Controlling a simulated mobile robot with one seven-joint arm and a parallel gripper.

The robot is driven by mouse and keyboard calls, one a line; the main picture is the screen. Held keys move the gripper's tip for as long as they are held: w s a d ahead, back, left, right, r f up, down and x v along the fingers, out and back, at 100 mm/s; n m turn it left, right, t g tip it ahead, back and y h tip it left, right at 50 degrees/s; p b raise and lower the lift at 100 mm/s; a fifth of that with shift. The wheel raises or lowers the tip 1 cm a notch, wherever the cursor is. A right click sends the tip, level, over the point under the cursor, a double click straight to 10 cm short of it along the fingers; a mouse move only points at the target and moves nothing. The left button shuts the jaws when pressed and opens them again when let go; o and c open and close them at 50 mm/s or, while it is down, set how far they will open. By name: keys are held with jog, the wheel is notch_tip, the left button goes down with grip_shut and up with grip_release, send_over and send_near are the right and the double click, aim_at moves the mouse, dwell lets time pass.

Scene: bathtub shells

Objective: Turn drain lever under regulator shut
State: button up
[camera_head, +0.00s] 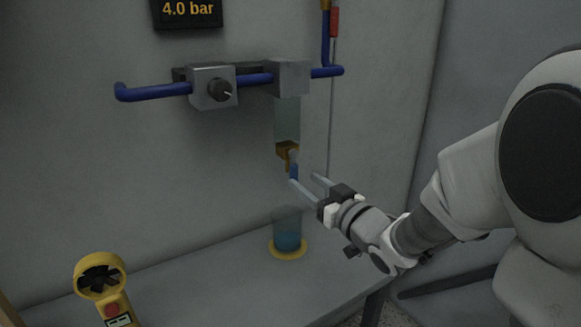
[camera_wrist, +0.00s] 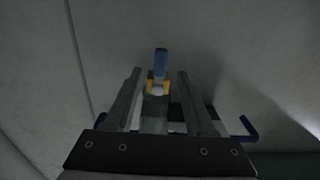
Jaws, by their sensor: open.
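The drain lever (camera_head: 293,170) is a small blue handle on a brass drain valve (camera_head: 287,150), under the clear bowl (camera_head: 287,118) of the regulator unit. It appears to hang down in the head view. My gripper (camera_head: 303,180) is open and empty, with its fingertips close to the lever on its lower right. In the wrist view the blue lever (camera_wrist: 161,62) and the brass valve (camera_wrist: 153,84) lie between the two open fingers (camera_wrist: 158,73), apart from both. Contact is not visible.
The regulator block (camera_head: 213,87) with a black knob sits on a blue pipe (camera_head: 155,92) along the wall. A clear cup of blue liquid (camera_head: 287,235) stands on a yellow ring below the valve. A yellow handheld device (camera_head: 101,285) is at the left. A display (camera_head: 187,10) reads 4.0 bar.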

jog(key=x, duration=0.9)
jog(key=shift+w+a+b, duration=0.15)
jog(key=shift+a+b, duration=0.05)
jog(key=shift+b, duration=0.15)
jog(key=shift+c, duration=0.2)
grip_shut()
dwell(0.7)
